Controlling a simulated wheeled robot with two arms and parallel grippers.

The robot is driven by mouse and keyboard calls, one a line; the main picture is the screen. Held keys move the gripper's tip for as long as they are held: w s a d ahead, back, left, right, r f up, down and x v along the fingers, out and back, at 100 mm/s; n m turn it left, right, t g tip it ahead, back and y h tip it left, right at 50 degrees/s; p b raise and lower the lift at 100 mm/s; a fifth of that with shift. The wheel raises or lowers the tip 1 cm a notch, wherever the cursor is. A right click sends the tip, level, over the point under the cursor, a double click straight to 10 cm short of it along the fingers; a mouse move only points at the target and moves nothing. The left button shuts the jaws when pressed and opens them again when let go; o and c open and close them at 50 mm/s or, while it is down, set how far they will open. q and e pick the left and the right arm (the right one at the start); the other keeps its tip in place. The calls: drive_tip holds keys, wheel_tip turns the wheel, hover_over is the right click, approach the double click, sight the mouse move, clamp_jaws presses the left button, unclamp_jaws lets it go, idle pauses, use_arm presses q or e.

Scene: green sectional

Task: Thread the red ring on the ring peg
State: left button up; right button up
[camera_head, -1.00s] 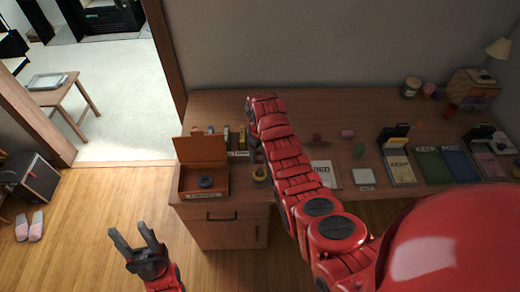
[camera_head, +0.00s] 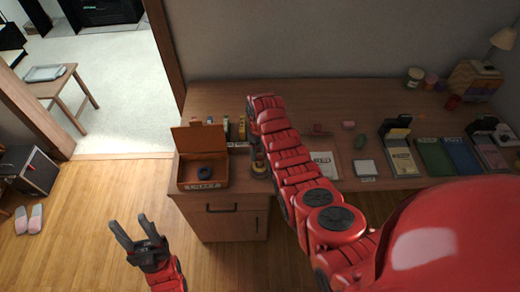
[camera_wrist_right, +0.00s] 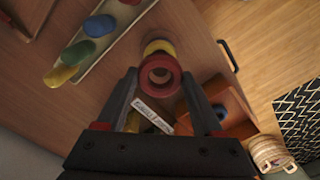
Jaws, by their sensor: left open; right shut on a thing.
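The red ring (camera_wrist_right: 160,76) is between the fingertips of my right gripper (camera_wrist_right: 160,82) in the right wrist view, and the gripper is shut on it. A yellow ring (camera_wrist_right: 158,47) shows just beyond it, over the desk, where the ring peg stands. The frames do not clearly show whether the peg's tip is inside the red ring. In the head view my right gripper (camera_head: 256,148) is over the peg area (camera_head: 259,170), largely hidden by its own arm. My left gripper (camera_head: 139,240) is open and empty, over the floor left of the desk.
An open wooden box (camera_head: 202,186) with a dark blue ring (camera_head: 205,173) stands just left of the peg. A tray of coloured pieces (camera_wrist_right: 92,40) lies nearby. Notebooks (camera_head: 436,158) and small items fill the desk's right side. The floor in front is clear.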

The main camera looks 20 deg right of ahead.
sight(260, 159)
drive_tip(key=shift+f+b, duration=0.35)
drive_tip(key=shift+f, duration=0.55)
drive_tip(key=shift+f+b, duration=1.6)
drive_tip(key=shift+f, duration=0.25)
drive_tip(key=o, duration=1.3)
drive_tip(key=shift+r, duration=0.1)
wheel_tip(260, 159, up, 8)
drive_tip(key=b, duration=0.3)
drive_tip(key=shift+w+r, duration=0.1)
drive_tip(key=shift+r, duration=0.1)
wheel_tip(260, 159, up, 9)
drive_tip(key=p, duration=0.8)
drive_tip(key=shift+f+p, duration=0.1)
drive_tip(key=shift+p, duration=0.2)
